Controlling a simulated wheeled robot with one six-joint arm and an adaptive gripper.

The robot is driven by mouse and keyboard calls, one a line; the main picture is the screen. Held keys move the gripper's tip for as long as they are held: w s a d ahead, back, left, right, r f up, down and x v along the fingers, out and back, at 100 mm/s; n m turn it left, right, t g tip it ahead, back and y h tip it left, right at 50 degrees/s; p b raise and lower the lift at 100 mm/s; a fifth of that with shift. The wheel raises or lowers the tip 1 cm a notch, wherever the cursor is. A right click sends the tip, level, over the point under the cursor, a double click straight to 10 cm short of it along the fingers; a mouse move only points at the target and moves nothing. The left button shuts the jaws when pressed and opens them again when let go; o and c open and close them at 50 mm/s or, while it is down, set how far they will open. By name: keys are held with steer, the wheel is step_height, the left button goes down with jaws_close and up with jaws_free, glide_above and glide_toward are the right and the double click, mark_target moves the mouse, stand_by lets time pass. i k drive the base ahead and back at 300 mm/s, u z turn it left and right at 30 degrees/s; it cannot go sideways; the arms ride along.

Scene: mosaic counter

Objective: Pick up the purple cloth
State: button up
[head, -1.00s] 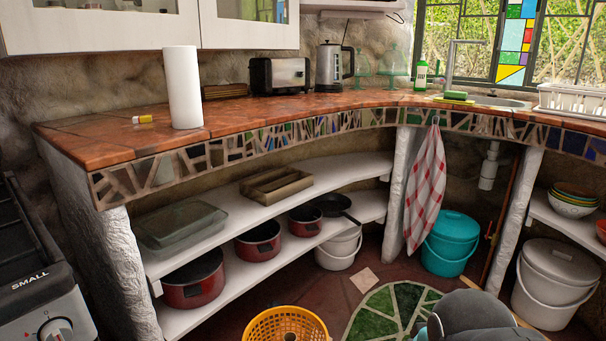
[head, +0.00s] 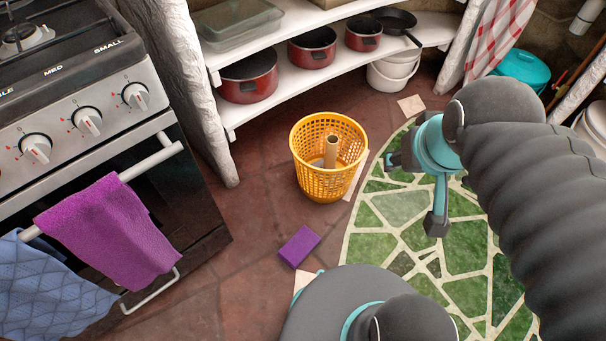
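The purple cloth (head: 112,238) hangs folded over the oven's handle bar (head: 150,160) at the left of the head view. Its lower edge hangs free in front of the dark oven door. A blue quilted cloth (head: 45,290) hangs beside it on the left, overlapping closely. My gripper (head: 416,192) is at the right, over the green mosaic floor, well apart from the cloth. Its two dark fingers are spread and nothing shows between them.
A yellow basket (head: 328,190) holding a cardboard tube stands on the floor between my gripper and the stove. A small purple block (head: 299,246) lies on the tiles. The stove (head: 85,95) and a white pillar (head: 200,90) border the left. Red pots (head: 249,78) sit on shelves behind.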

mark_target(297, 250)
steer(key=u, duration=0.2)
steer(key=k, duration=0.95)
steer(key=z, duration=0.55)
